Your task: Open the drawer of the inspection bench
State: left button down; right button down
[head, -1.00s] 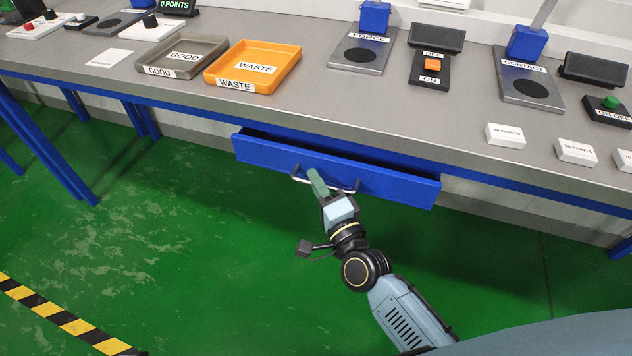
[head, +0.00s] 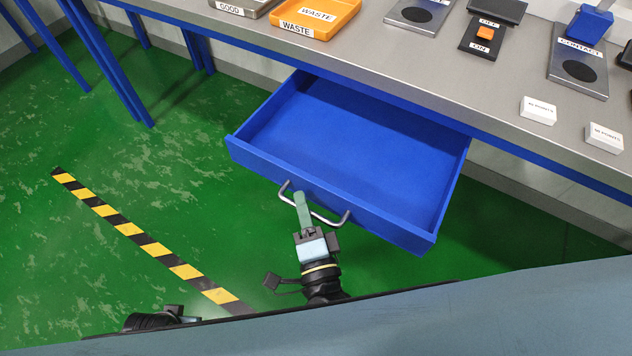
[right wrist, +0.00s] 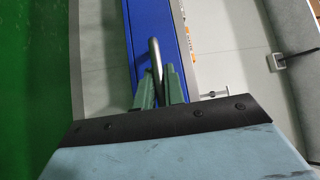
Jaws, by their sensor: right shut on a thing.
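The blue drawer (head: 355,150) of the inspection bench (head: 400,70) stands pulled far out toward me, and its inside looks empty. A grey bar handle (head: 330,221) is on its front. My right gripper (head: 302,205) is at the handle, its green fingers shut on the bar toward its left part. In the right wrist view, the green fingers (right wrist: 158,88) stand on both sides of the metal bar (right wrist: 155,60), in front of a blue surface. My left gripper does not show.
On the bench top are an orange WASTE tray (head: 325,33), a grey GOOD tray (head: 262,12), a CONTACT plate (head: 565,85), an ON/OFF switch (head: 475,45) and white labelled blocks (head: 538,108). Green floor with a yellow-black strip (head: 130,229) lies free at left.

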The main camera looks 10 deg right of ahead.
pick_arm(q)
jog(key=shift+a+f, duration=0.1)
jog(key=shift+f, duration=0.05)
pick_arm(e)
jog(key=shift+s+a, duration=0.35)
jog(key=shift+s, duration=0.1)
jog(key=c, duration=1.5)
grip_release()
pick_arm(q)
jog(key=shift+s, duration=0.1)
